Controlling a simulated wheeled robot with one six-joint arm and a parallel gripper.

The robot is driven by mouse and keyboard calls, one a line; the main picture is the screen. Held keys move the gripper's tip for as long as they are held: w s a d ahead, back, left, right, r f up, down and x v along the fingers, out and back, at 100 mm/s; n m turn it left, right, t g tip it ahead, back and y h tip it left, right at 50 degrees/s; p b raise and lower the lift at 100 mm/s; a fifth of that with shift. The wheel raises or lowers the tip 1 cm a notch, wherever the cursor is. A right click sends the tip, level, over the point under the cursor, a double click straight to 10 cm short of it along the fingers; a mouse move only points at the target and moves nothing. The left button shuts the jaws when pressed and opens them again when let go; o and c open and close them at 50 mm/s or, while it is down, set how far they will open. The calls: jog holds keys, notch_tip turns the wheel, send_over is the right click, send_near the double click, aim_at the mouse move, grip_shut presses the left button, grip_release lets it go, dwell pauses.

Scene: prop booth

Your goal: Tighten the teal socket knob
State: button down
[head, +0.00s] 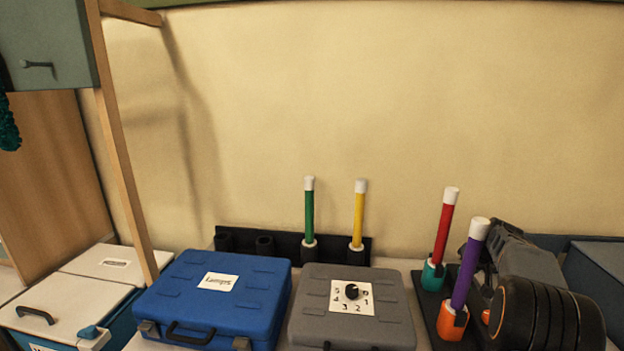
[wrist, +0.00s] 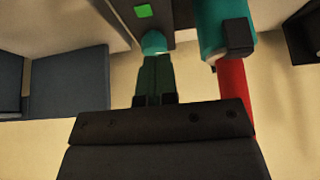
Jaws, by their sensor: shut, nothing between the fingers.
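The teal socket (head: 432,275) stands on a dark base and holds a red stick (head: 446,222), tilted slightly, with a white tip. In the wrist view the teal socket (wrist: 228,38) and the red stick (wrist: 235,92) are to the right of my gripper (wrist: 154,58). My gripper's dark fingers are closed together with nothing between them. The teal knob (wrist: 153,42) shows just beyond the fingertips; I cannot tell whether they touch it. A green square (wrist: 143,11) is on the dark base beyond it. In the head view the fingertips are hidden.
An orange socket (head: 452,321) with a purple stick (head: 470,262) stands in front of the teal one. A grey case (head: 400,310) and blue case (head: 262,300) are to the left. A black rack (head: 283,238) behind holds green and yellow sticks.

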notch_tip(320, 180, up, 2)
jog(key=shift+r+p, duration=0.15)
jog(key=shift+p, duration=0.35)
jog(key=shift+w+d+f+b, duration=0.15)
jog(key=shift+f+b, duration=0.6)
jog(key=shift+f, duration=0.8)
jog(key=shift+d+f+b, duration=0.25)
jog(key=shift+f+b, duration=0.45)
jog(key=shift+f, duration=0.85)
jog(key=shift+d, duration=0.2)
jog(key=shift+s+f+b, duration=0.2)
jog(key=shift+b, duration=0.1)
